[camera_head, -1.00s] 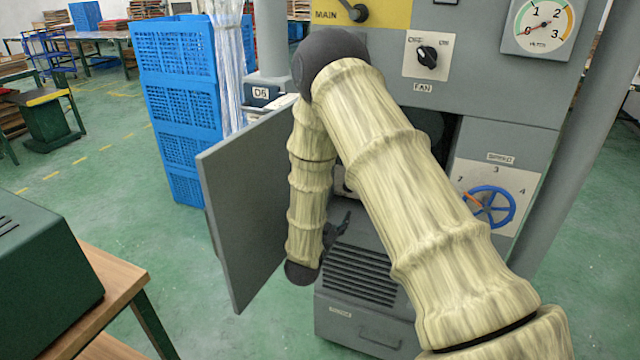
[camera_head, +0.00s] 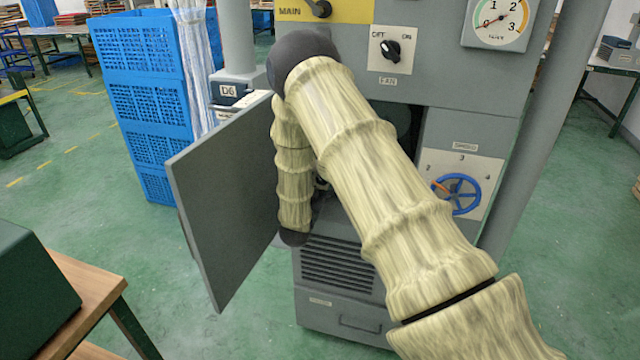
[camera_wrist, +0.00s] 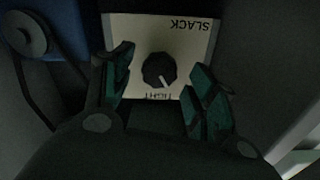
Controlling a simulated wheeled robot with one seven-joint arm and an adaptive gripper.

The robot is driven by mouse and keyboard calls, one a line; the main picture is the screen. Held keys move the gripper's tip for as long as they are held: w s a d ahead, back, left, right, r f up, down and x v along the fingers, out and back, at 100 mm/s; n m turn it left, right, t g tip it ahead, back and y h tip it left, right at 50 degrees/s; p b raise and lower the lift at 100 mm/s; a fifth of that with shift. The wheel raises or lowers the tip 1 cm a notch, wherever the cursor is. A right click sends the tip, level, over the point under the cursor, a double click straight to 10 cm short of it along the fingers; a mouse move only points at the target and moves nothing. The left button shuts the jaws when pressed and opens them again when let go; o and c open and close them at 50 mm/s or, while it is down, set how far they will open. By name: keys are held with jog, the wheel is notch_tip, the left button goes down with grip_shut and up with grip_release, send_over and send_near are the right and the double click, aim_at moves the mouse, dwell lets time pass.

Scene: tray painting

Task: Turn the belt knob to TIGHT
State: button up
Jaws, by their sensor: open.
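The belt knob (camera_wrist: 158,70) is a small round black knob on a pale plate (camera_wrist: 130,28) in the wrist view. The plate reads SLACK at the top and TIGHT at the bottom, both upside down. The knob's white mark points down and slightly right, close to the TIGHT lettering. My gripper (camera_wrist: 162,66) is open, with one green-padded finger on each side of the knob. Gaps show between the knob and both fingers. In the head view my arm hides the knob and my gripper inside the machine's open compartment.
The open grey door (camera_head: 225,200) stands close to the left of my forearm. The machine front carries a fan switch (camera_head: 391,50) and a blue speed handwheel (camera_head: 457,194). Blue crates (camera_head: 145,100) stand behind the door.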

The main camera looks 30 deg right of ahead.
jog(key=shift+w+d, duration=0.2)
jog(key=shift+w, duration=0.05)
jog(key=shift+c, duration=0.2)
jog(key=c, duration=1)
jog(key=shift+b, duration=0.3)
jog(key=m+b, duration=0.2)
jog(key=shift+f+m, duration=0.15)
jog(key=shift+m, duration=0.25)
jog(key=shift+m+b, duration=1.3)
jog(key=shift+m, duration=0.3)
